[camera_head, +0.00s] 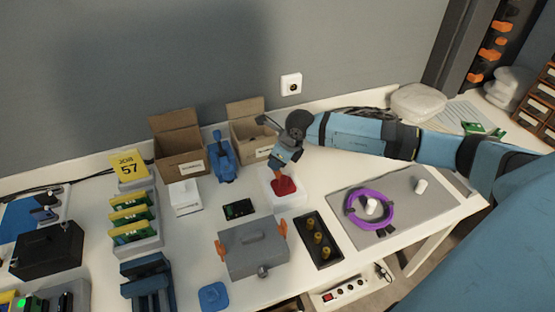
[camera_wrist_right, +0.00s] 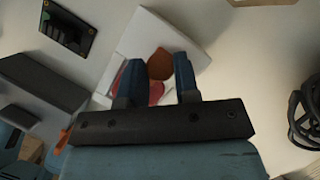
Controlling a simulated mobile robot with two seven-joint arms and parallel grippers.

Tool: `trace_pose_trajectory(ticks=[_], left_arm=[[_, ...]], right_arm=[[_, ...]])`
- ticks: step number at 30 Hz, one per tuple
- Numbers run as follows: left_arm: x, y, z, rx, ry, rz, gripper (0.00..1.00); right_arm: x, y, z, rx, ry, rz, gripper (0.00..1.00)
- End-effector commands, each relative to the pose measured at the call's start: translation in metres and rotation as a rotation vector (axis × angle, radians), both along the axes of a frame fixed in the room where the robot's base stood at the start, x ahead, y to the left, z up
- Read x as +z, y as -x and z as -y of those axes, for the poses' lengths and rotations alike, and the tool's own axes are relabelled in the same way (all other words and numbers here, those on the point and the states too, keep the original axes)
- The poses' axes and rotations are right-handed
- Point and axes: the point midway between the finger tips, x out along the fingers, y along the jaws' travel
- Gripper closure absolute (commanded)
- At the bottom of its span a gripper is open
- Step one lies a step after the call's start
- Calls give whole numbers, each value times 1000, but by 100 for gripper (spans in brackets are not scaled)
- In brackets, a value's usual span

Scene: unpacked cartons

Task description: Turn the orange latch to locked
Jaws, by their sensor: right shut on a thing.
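A grey case (camera_head: 252,252) stands on the bench with an orange latch (camera_head: 222,247) on its left side and another orange latch (camera_head: 282,229) on its right side. I cannot tell which way either is turned. In the right wrist view, part of the grey case (camera_wrist_right: 45,85) shows at left, with a bit of orange latch (camera_wrist_right: 63,140). My right gripper (camera_wrist_right: 160,70) is away from the latches, over a white tray (camera_wrist_right: 142,30). It is shut on a red thing (camera_wrist_right: 156,92) with a brownish-orange rounded part. My left gripper is not in view.
A black tray with brass parts (camera_head: 318,240) lies right of the case. A grey mat (camera_head: 412,200) with a purple ring (camera_head: 389,220) lies at right. Open cartons (camera_head: 180,148) and a blue tool (camera_head: 221,160) stand behind.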

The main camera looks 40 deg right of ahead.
Motion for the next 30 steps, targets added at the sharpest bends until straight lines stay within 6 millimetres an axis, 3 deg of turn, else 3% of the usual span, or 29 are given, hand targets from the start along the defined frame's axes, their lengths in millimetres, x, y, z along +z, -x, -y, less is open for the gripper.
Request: trace_pose_trajectory(ticks=[2, 3, 6, 17, 30], left_arm=[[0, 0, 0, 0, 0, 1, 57], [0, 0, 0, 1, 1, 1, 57], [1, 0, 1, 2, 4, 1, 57], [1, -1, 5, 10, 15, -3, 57], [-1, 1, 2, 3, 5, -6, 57]], right_arm=[[0, 0, 0, -1, 0, 0, 94], [0, 0, 0, -1, 0, 0, 64], [0, 0, 0, 0, 0, 0, 45], [6, 2, 2, 0, 0, 0, 45], [90, 31, 20, 0, 2, 2, 45]])
